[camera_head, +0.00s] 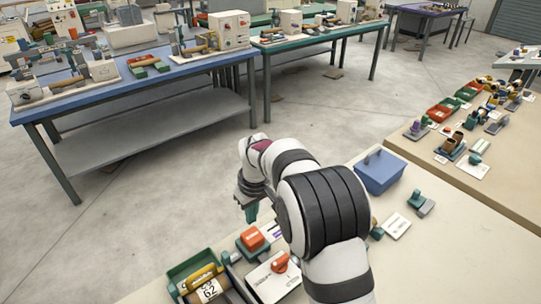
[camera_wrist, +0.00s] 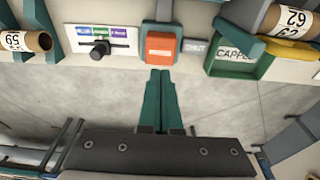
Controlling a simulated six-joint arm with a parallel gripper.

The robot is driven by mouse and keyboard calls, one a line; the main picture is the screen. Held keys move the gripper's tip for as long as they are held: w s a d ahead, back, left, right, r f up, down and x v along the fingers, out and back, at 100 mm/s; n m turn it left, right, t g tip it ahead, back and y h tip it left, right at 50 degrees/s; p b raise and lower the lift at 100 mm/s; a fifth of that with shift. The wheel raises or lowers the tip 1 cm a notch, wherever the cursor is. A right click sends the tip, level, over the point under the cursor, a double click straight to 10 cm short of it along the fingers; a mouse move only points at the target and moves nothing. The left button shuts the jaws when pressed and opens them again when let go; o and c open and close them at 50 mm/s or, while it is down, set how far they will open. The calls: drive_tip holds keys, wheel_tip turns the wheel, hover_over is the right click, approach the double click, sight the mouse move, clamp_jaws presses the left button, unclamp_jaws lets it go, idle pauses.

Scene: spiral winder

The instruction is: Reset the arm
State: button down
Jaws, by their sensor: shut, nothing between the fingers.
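My gripper (camera_head: 251,213) hangs in the air near the back edge of the pale table (camera_head: 395,265), at the end of my bent arm. In the wrist view its two green fingers (camera_wrist: 160,76) are together, with nothing between them. The fingertips appear just short of an orange block (camera_wrist: 160,48) on a teal and grey device. This block (camera_head: 252,238) is also in the head view, below my gripper. My arm hides part of the table behind it.
A green tray (camera_wrist: 266,66) and a cardboard roll marked 62 (camera_wrist: 291,18) lie on one side. A panel with a black knob (camera_wrist: 100,49) lies on the other. A blue box (camera_head: 380,172) stands right of my arm. Open floor (camera_head: 200,185) separates this table from the blue workbench (camera_head: 150,82).

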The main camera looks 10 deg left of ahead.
drive_tip(key=s+d+r+m, duration=0.7)
drive_tip(key=s+d+r, duration=0.3)
drive_tip(key=s+d, duration=0.25)
drive_tip(key=s+d+m, duration=0.2)
drive_tip(key=s+m, duration=0.1)
drive_tip(key=s, duration=0.7)
drive_tip(key=s+d+m+g, duration=0.1)
drive_tip(key=s+m, duration=0.3)
drive_tip(key=s, duration=0.6)
drive_tip(key=shift+d+f+y, duration=0.25)
drive_tip(key=shift+d+y, duration=0.05)
drive_tip(key=shift+d, duration=0.55)
drive_tip(key=c, duration=1.6)
unclamp_jaws()
